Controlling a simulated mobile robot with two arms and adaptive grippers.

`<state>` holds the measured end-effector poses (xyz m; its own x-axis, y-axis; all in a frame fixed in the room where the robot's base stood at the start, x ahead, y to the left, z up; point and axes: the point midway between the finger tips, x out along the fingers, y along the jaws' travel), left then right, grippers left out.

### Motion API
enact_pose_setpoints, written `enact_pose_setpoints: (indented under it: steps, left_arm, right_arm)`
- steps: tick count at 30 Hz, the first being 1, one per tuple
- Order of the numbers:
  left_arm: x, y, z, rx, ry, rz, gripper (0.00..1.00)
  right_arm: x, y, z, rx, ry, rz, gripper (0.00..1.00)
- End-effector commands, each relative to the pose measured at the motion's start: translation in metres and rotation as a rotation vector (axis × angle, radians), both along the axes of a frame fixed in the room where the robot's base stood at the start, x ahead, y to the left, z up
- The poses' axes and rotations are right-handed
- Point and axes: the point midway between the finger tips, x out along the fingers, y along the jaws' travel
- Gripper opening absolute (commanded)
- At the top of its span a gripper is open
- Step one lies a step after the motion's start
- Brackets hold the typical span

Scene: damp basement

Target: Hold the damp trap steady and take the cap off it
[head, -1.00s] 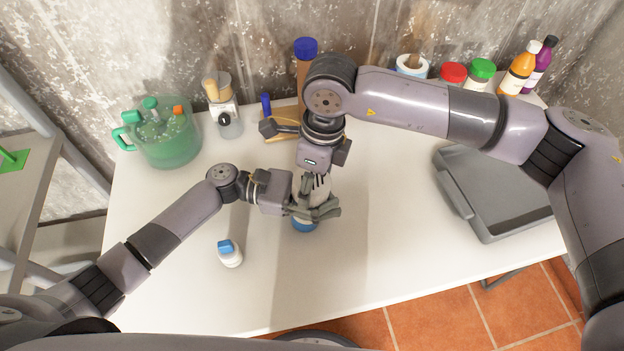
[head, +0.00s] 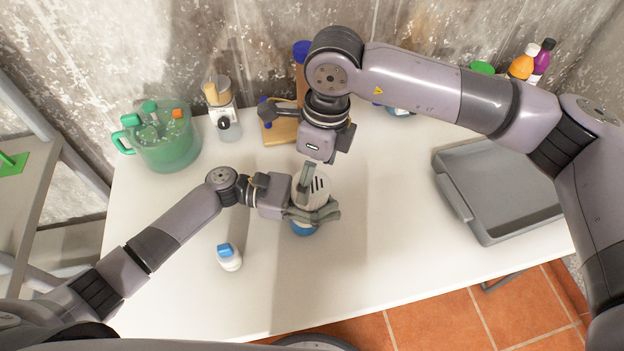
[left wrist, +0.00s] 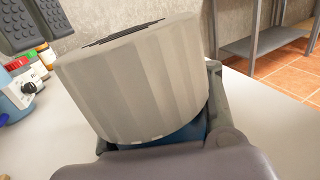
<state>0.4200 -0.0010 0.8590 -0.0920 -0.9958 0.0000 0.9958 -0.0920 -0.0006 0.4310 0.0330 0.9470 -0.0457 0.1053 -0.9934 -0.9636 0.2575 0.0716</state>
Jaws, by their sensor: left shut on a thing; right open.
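The damp trap has a blue base (head: 304,229), which also shows in the left wrist view (left wrist: 185,133), and a pale ribbed cap (head: 319,187) with dark slots in its top. In the left wrist view the cap (left wrist: 135,80) sits over the base; I cannot tell whether it is loose. My left gripper (head: 318,213) is shut around the trap low down, just below the cap. My right gripper (head: 308,178) is open and empty, above the cap. Its finger pads (left wrist: 40,22) show apart from the cap in the left wrist view.
A small white bottle with a blue lid (head: 229,257) stands front left. A green tub (head: 165,145), a dispenser (head: 225,120) and bottles (head: 522,65) line the back. A grey tray (head: 500,190) lies on the right. The table's front middle is clear.

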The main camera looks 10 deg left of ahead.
Motion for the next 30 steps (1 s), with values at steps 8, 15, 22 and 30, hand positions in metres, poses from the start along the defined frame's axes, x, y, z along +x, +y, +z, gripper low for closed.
enact_pose_setpoints:
  steps: [8,15,22,30]
  left_arm:
    - [0.0002,-0.0001,0.0008,-0.001,-0.001,0.0,0.33]
    - [0.0002,0.0,0.0007,-0.001,-0.001,0.0,0.49]
    - [0.0001,0.0,0.0004,-0.001,-0.001,0.0,0.64]
    - [0.0001,0.0,0.0002,0.0,0.0,0.0,0.72]
  right_arm:
    - [-0.0001,-0.0005,0.0049,0.0,0.001,0.0,0.77]
    - [-0.0001,-0.0005,0.0046,0.0,0.001,0.0,0.77]
    - [-0.0001,-0.0005,0.0045,0.0,0.001,0.001,0.77]
    - [-0.0001,-0.0005,0.0045,0.0,0.001,0.001,0.77]
